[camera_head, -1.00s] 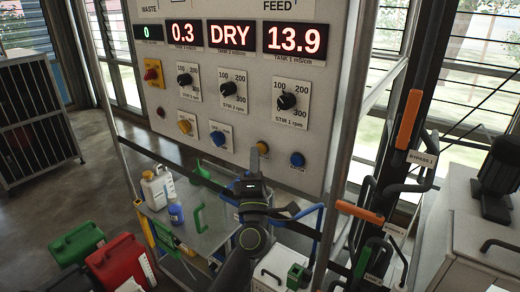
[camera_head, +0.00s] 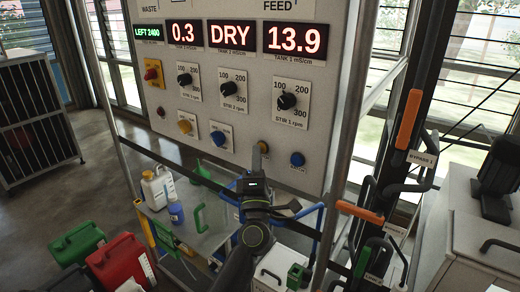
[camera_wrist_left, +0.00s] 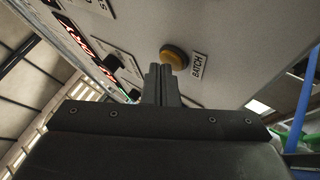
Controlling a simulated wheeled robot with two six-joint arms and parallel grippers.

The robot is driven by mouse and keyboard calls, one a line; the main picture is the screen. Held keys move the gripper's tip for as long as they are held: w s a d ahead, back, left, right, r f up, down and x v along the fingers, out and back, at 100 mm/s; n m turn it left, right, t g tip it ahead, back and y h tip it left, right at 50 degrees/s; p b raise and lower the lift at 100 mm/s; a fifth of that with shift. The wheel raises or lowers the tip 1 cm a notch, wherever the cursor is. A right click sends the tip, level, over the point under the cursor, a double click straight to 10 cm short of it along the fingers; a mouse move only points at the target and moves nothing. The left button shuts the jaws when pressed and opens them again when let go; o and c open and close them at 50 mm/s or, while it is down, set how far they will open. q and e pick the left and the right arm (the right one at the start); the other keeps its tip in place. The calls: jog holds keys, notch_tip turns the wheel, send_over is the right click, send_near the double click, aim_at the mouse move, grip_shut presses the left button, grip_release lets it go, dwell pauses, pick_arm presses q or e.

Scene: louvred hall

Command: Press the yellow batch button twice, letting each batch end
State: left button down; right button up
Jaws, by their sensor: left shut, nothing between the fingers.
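The yellow batch button (camera_head: 263,146) is a small round button low on the grey control panel (camera_head: 340,110). In the left wrist view the yellow button (camera_wrist_left: 174,57) sits beside a "BATCH" label, just beyond my fingertips. My left gripper (camera_head: 256,158) is shut and empty, its tips just below and in front of the button; I cannot tell whether they touch it. A blue button (camera_head: 297,159) with its own label is to the right. The green display (camera_head: 147,32) at the panel's top left reads "LEFT 2400". My right gripper is not in view.
Other panel displays read 0.3, DRY and 13.9. Three black stir knobs, a red button (camera_head: 151,74) and two selector knobs are on the panel. Below are a bench (camera_head: 185,235) with bottles, and green and red cans (camera_head: 121,262). Orange-handled levers (camera_head: 409,119) stand at right.

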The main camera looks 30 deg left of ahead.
pick_arm(q)
jog(key=shift+s+p, duration=0.35)
jog(key=shift+s, duration=0.45)
jog(key=shift+s+a+p, duration=0.15)
jog(key=shift+s+p, duration=0.2)
jog(key=shift+s, duration=0.9)
jog(key=shift+s+a+p, duration=0.1)
jog(key=shift+s+p, duration=0.25)
jog(key=shift+s, duration=0.9)
